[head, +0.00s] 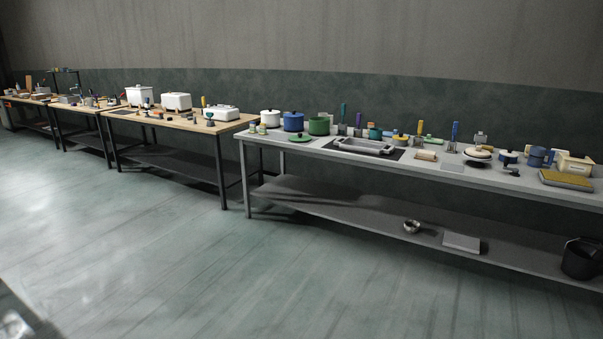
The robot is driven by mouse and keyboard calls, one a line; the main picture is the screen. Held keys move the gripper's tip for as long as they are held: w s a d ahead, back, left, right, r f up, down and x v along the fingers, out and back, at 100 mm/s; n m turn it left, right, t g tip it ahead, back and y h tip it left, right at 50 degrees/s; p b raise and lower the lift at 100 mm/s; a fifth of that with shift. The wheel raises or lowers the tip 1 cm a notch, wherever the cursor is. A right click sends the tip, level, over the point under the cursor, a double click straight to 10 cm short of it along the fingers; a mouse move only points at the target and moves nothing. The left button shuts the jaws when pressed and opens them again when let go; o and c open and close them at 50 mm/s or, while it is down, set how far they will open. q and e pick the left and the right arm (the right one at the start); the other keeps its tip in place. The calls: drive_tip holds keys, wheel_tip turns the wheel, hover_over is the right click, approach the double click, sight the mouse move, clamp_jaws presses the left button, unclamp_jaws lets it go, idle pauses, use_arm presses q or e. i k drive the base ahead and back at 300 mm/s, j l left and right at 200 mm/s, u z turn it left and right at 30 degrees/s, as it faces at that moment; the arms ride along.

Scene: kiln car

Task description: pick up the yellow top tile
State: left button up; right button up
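A flat yellow tile (567,179) lies near the right end of the grey workbench, close to its front edge. It appears to rest on a thin greyish layer, but the stack is too small to make out clearly. Neither of my grippers is in view. The bench is some distance away across the floor.
The grey workbench (465,182) also holds pots, a metal tray (362,145), a cream box (574,163) behind the tile and blue vessels. Its lower shelf holds a black bucket (579,262). Wooden-topped benches (165,118) continue left. The floor (250,260) in front is clear.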

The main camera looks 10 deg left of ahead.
sight(263, 129)
drive_tip(key=i+j+u, duration=0.1)
drive_tip(key=i+u, duration=0.35)
drive_tip(key=i, duration=2.2)
